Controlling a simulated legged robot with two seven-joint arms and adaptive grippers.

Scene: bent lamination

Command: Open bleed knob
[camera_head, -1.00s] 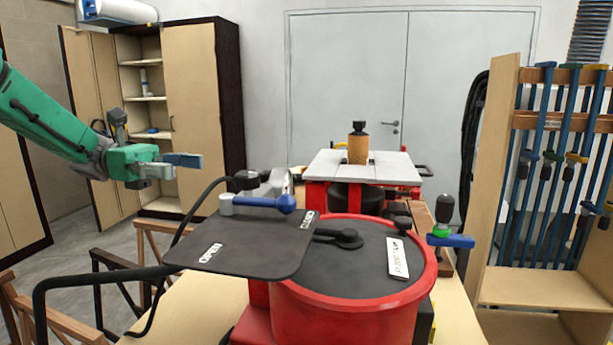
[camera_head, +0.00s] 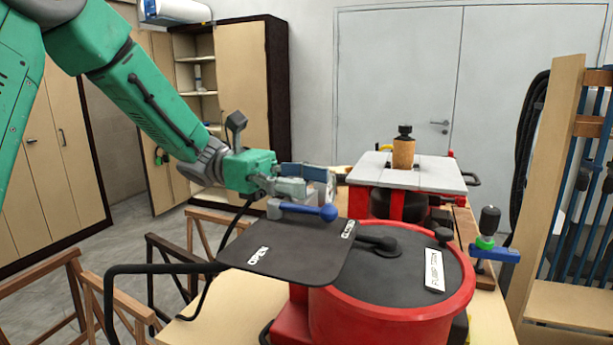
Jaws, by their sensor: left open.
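The bleed knob is a blue lever handle (camera_head: 310,210) with a round end, on a grey valve body (camera_head: 274,208) at the back edge of a black plate (camera_head: 290,252). The plate reads OPEN at its near left and CLOSED at its far right. The round blue end lies toward the CLOSED side. My left gripper (camera_head: 318,178) is open just behind and above the blue handle. Its fingers point right, and I cannot tell whether they touch the handle. My right gripper is not in view.
A red vacuum pot (camera_head: 395,310) with a black lid stands right of the plate. A black hose (camera_head: 150,268) runs left from the plate. A red machine with a grey table (camera_head: 420,175) stands behind. A blue and green valve (camera_head: 488,246) is at the right. Wooden trestles stand at left.

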